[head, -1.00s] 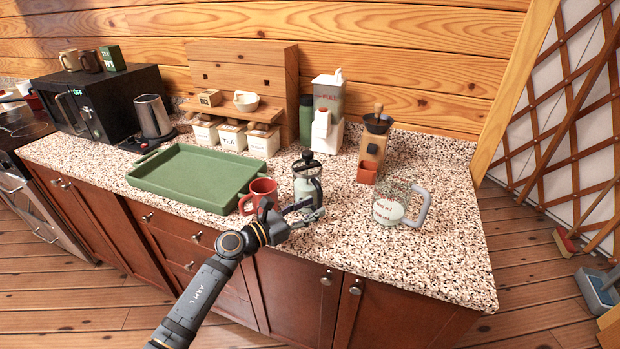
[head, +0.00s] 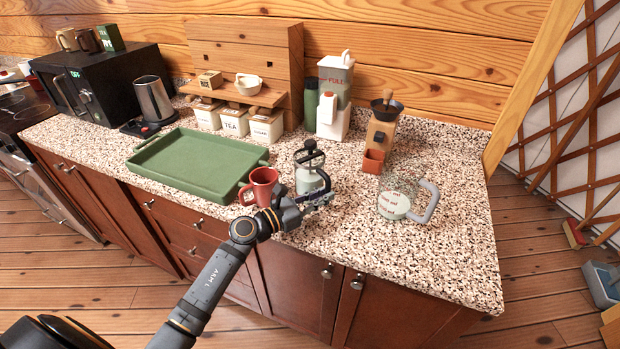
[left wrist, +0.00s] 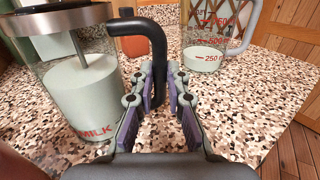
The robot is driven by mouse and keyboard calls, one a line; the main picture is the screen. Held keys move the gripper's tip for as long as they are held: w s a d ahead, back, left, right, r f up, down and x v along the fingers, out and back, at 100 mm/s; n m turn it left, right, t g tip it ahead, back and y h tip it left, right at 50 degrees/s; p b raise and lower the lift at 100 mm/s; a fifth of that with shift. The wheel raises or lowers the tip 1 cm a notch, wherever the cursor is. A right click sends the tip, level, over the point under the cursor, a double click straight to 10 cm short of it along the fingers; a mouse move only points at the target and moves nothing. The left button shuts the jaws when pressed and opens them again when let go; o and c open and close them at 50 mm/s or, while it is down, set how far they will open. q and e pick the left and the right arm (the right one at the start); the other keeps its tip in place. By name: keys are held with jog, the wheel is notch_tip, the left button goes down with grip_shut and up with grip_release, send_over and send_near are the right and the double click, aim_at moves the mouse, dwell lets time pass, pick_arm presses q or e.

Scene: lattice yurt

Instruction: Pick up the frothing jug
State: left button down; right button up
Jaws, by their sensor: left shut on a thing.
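The frothing jug (head: 308,182) is a clear cylinder of white milk with a metal rim, a plunger and a black handle. It stands upright near the counter's front edge, right of the red mug. In the left wrist view the jug (left wrist: 80,95) is at the left, with "MILK" in red on it. My left gripper (head: 322,198) is at the handle's side of the jug. In the left wrist view its fingers (left wrist: 160,88) are shut on the lower part of the black handle. Whether the jug's base touches the counter is hard to tell. My right gripper is out of view.
A red mug (head: 262,184) stands close left of the jug. A glass measuring jug (head: 393,203) with a grey handle stands to the right. A green tray (head: 150,172) lies to the left, and a grinder (head: 381,135) stands behind. Counter at the front right is clear.

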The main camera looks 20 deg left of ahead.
pick_arm(q)
jog(key=shift+w+r, duration=0.1)
jog(key=shift+r, duration=0.4)
jog(key=s+d+r+p, duration=0.2)
jog(key=s+d+r, duration=0.4)
jog(key=s+r, duration=0.6)
jog(key=shift+s+p, duration=0.35)
jog(key=shift+w, duration=0.15)
